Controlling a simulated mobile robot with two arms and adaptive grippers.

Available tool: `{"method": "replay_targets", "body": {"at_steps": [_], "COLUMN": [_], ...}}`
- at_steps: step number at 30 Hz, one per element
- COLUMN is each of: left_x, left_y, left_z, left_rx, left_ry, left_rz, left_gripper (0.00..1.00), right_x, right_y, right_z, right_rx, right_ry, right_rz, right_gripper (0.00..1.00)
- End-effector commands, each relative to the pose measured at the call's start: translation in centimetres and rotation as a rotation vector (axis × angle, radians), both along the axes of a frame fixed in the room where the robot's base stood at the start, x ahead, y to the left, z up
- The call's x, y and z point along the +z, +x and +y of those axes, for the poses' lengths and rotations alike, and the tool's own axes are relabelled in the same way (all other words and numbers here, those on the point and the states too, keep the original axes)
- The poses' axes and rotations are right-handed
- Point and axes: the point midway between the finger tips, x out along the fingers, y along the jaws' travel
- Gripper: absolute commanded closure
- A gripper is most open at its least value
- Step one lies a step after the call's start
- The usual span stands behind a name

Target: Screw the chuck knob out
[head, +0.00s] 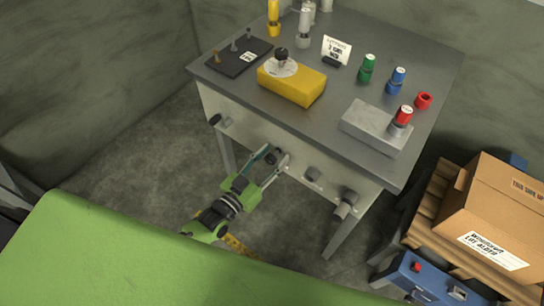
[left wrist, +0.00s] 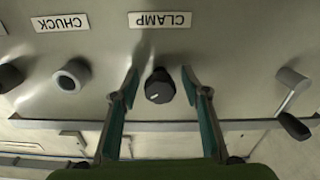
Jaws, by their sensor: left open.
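In the left wrist view, the plate CHUCK (left wrist: 60,22) shows upside down beside a grey round knob or socket with a dark centre (left wrist: 72,75). That part also shows on the bench front in the head view (head: 313,174). My left gripper (head: 275,153) is open, its fingers on either side of a black knob (left wrist: 160,85) beside the plate CLAMP (left wrist: 160,20). Gaps show between this knob and both fingers. The chuck part lies outside the fingers, to the left in the left wrist view. My right gripper is not in view.
A crank handle (left wrist: 295,90) and another black knob (left wrist: 10,75) are on the same panel. The bench top (head: 340,90) holds a yellow block (head: 292,83), a grey block (head: 376,128) and several coloured knobs. A cardboard box (head: 495,215) stands at right.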

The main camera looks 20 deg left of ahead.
Motion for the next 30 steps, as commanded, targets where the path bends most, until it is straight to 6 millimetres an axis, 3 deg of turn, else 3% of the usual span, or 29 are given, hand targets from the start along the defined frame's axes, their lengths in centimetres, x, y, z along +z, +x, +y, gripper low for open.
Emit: {"method": "replay_targets", "body": {"at_steps": [2,6,19,30], "left_x": [-0.01,0.00,-0.01,-0.06], "left_y": [-0.02,-0.03,-0.04,-0.02], "left_z": [0.01,0.01,0.00,0.07], "left_rx": [0.000,0.000,-0.001,-0.001], "left_ry": [0.000,0.000,-0.055,-0.315], "left_rz": [0.000,0.000,0.020,0.114], "left_gripper": [0.63,0.97,0.97,0.97], "right_x": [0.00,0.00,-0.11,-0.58], "right_y": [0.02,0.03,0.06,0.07], "right_z": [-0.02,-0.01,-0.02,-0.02], "right_rx": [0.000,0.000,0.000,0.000], "right_ry": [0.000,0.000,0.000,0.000], "right_rz": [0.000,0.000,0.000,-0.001], "right_gripper": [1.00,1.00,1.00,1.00]}}
